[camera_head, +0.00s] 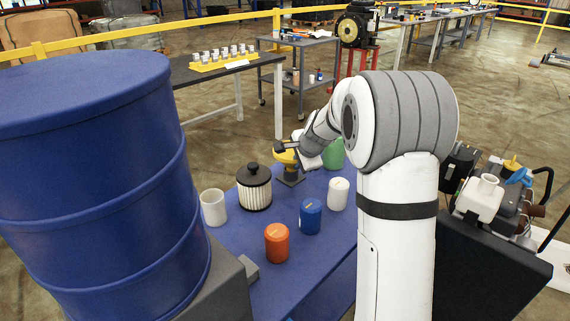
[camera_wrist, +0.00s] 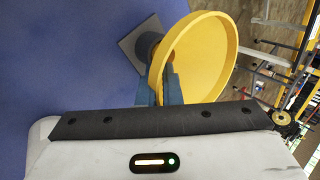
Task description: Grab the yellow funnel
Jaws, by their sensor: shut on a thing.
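The yellow funnel (camera_head: 285,158) stands on a dark stand (camera_head: 291,179) on the blue table, in the middle of the head view. In the wrist view the funnel (camera_wrist: 208,62) shows its wide rim, and the grey square base of the stand (camera_wrist: 132,47) lies beyond it. My gripper (camera_wrist: 172,88) is at the funnel's side, its fingers shut on the funnel near its rim. The exact contact of the fingers is partly hidden.
On the blue table (camera_head: 235,237) stand a black-lidded filter (camera_head: 254,187), white cups, a blue can (camera_head: 310,216), an orange can (camera_head: 277,243) and a green container (camera_head: 333,154). A large blue barrel (camera_head: 100,190) blocks the left side. A machine (camera_head: 500,195) stands at right.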

